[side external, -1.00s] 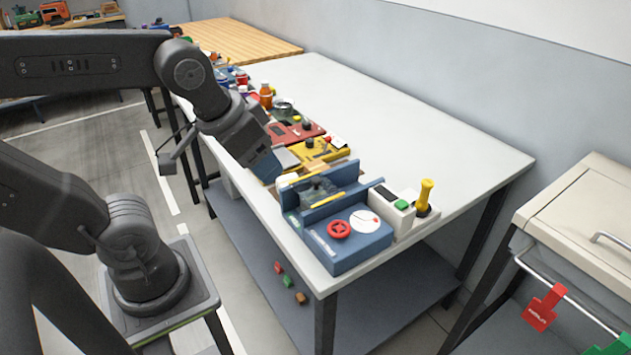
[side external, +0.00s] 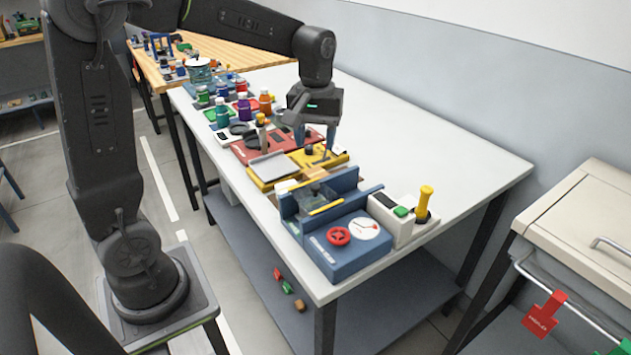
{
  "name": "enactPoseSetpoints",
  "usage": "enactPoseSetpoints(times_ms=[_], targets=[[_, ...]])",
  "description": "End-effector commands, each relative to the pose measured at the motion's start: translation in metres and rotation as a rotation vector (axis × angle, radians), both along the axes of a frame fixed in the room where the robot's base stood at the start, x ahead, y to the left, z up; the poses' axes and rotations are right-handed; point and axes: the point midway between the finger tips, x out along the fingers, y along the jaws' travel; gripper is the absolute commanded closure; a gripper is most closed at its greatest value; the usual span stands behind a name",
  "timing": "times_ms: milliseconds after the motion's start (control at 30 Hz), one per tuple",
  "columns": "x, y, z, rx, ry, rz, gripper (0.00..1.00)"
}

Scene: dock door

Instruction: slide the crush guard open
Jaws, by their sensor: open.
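The blue press-like unit (side external: 345,258) stands at the near end of the white table, with a red handwheel (side external: 338,236) and a white dial (side external: 364,228) on top. Between its two upright blue walls is a dark see-through panel with a yellow edge strip (side external: 326,207), which looks like the crush guard. How far it is slid is hard to tell. My gripper (side external: 318,148) points down behind the blue unit, above the yellow station (side external: 336,160). It is open, its fingers apart from the guard, with nothing seen between them.
A white box with a green button (side external: 401,211) and a yellow-handled lever (side external: 425,192) stand right of the blue unit. A red station (side external: 255,148) and several bottles crowd the table farther back. The table's right side (side external: 440,150) is clear.

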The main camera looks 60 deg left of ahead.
Motion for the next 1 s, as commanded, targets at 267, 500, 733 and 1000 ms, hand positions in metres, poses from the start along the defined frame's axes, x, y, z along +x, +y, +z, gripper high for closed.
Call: enactPoseSetpoints(times_ms=[267, 500, 733, 1000], targets=[[-0.001, 0.000, -0.059, -0.001, 0.005, -0.002, 0.50], [-0.001, 0.000, -0.096, -0.001, 0.002, -0.003, 0.50], [0.000, 0.000, -0.108, 0.000, 0.000, -0.003, 0.50], [0.000, 0.000, -0.108, 0.000, -0.001, -0.003, 0.53]])
